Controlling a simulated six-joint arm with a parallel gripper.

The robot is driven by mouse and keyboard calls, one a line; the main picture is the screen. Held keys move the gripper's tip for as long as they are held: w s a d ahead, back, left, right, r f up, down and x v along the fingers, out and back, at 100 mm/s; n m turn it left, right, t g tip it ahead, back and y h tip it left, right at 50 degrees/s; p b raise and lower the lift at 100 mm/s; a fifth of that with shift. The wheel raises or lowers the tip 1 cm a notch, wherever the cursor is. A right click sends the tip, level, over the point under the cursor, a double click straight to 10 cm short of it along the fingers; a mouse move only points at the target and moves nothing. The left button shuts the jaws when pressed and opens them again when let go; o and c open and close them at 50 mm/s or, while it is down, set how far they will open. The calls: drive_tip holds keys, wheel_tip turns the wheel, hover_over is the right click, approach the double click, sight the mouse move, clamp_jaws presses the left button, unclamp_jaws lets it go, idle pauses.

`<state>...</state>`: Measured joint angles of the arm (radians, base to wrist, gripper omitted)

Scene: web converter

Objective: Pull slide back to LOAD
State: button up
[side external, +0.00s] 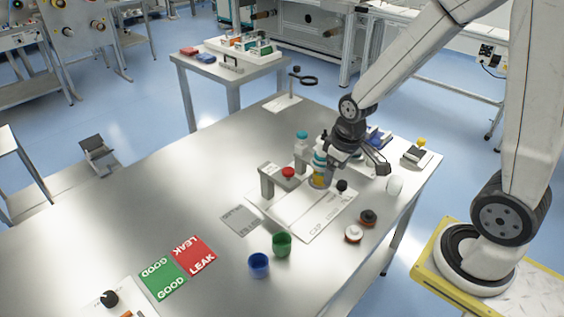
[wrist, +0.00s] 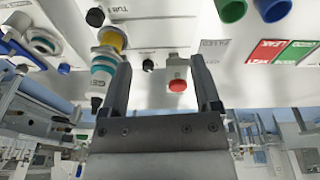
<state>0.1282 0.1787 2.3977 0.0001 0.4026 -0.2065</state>
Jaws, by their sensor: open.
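The capping fixture has a white base plate (side external: 315,218) printed with "CAP", and a grey bracket (side external: 267,186) topped by a red button (side external: 288,172). The button also shows in the wrist view (wrist: 177,86). A black knob (side external: 342,186) stands at the plate's right side, probably the slide's handle; it appears at upper left in the wrist view (wrist: 95,17). A teal-and-yellow tube (side external: 319,172) stands upright between bracket and knob. My gripper (wrist: 162,75) is open, its fingers apart with nothing held. In the side view, my gripper (side external: 331,157) is close beside the tube; contact cannot be told.
A green cup (side external: 281,244) and blue cup (side external: 258,265) stand in front of the fixture. Green GOOD and red LEAK (side external: 194,254) cards lie at front left. A teal-capped bottle (side external: 302,138) stands behind. Two small round parts (side external: 353,233) lie right.

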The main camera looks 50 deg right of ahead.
drive_tip(key=n+g, duration=0.2)
hover_over(342, 183)
wheel_tip(342, 183, down, 7)
drive_tip(key=shift+d+f, duration=0.1)
drive_tip(key=shift+f, duration=3.85)
clamp_jaws()
